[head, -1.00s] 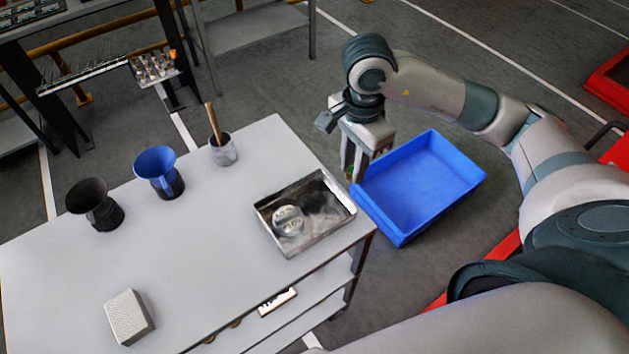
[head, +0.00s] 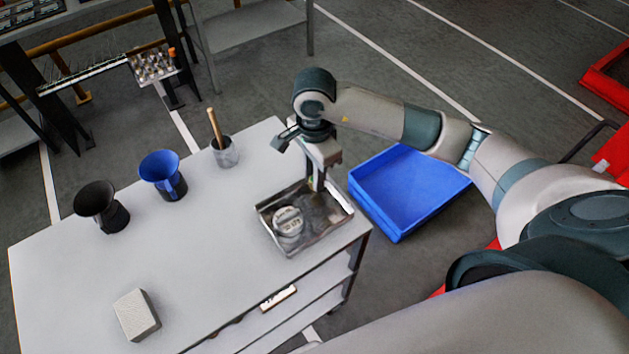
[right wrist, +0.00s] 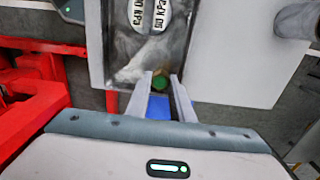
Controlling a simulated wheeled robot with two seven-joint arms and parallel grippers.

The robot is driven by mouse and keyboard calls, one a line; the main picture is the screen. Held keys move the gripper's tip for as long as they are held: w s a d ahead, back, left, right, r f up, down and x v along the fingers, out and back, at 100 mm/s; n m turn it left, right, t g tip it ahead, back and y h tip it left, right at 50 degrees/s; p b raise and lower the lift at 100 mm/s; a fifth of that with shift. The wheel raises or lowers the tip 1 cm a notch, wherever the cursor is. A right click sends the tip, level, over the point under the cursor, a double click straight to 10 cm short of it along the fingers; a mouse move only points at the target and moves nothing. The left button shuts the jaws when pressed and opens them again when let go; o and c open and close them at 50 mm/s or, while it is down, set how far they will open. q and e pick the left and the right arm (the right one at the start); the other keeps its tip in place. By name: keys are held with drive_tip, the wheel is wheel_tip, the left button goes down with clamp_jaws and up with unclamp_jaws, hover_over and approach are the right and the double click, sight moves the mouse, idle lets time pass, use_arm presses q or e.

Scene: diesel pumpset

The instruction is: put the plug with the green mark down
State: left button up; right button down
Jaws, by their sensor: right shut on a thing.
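The plug with the green mark (right wrist: 160,83) is held between the fingertips of my right gripper (head: 316,184), its green face showing in the right wrist view. Only a small yellow-green bit shows in the head view; the fingers hide the rest. The gripper is shut on it and points down over the back right part of a metal tray (head: 325,234) on the table. I cannot tell whether the plug touches the tray floor. A round gauge-like part with lettering (head: 288,222) lies in the tray's left part. My left gripper is not in view.
A blue bin (head: 405,195) stands beyond the table's right edge. On the grey table (head: 215,245) are a grey cup with a wooden handle (head: 224,153), a blue cup (head: 161,174), a black cup (head: 101,207) and a pale block (head: 137,315). The table's middle is clear.

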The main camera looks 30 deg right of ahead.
wheel_tip(320, 180, down, 3)
drive_tip(key=shift+r+p, duration=0.1)
drive_tip(key=shift+p, duration=0.6)
drive_tip(key=shift+f, duration=0.25)
drive_tip(key=shift+f, duration=0.15)
drive_tip(key=c, duration=1.6)
unclamp_jaws()
drive_tip(key=shift+o, duration=0.2)
drive_tip(key=shift+r, duration=0.25)
